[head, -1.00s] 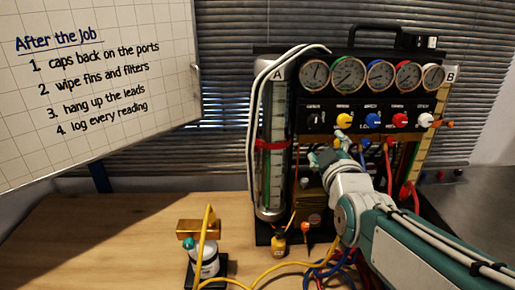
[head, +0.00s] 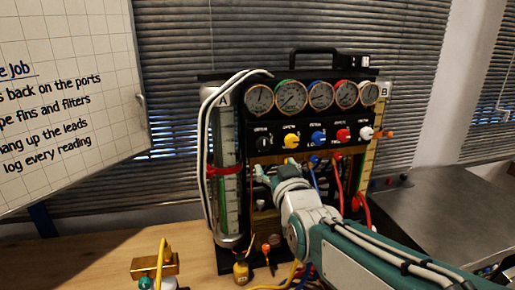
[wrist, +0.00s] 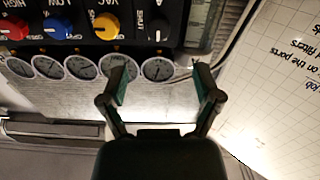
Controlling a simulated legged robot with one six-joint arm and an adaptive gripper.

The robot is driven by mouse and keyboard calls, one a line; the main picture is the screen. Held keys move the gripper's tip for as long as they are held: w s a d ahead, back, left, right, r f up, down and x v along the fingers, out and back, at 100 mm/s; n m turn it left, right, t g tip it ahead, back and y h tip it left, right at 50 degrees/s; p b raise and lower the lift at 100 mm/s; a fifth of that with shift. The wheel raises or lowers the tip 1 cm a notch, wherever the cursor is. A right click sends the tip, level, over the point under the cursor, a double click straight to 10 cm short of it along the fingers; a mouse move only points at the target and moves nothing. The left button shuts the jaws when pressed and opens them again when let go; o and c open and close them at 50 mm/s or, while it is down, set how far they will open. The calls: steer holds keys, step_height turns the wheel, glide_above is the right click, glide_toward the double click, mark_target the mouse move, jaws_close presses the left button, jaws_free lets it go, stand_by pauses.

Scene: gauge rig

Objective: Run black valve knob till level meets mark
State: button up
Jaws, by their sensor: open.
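The black valve knob (head: 264,143) is the leftmost of the row of knobs on the rig's panel; it also shows in the wrist view (wrist: 158,29). Cylinder A (head: 226,205), a clear upright tube with a green scale or content, stands at the rig's left. A red band (head: 225,170) is around it, probably the mark. I cannot make out the liquid level. My gripper (head: 262,172) is in front of the panel, just below the black knob in the head view. In the wrist view my gripper (wrist: 160,82) is open and empty, its fingers apart from the knob.
Yellow (head: 291,141), blue (head: 318,138), red (head: 343,135) and white (head: 366,132) knobs continue the row. Several dial gauges (head: 292,95) sit above. White hoses (head: 206,130) loop beside cylinder A. Coloured hoses (head: 337,180) hang below the panel. A whiteboard (head: 70,90) is at left.

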mark_target(264, 147)
steer(key=w+a+m, duration=0.1)
steer(key=w, duration=0.2)
steer(key=w+a+m, duration=0.1)
steer(key=w, duration=0.3)
steer(key=w+a+m, duration=0.1)
steer(key=w, duration=0.2)
steer(key=shift+w, duration=0.35)
jaws_close()
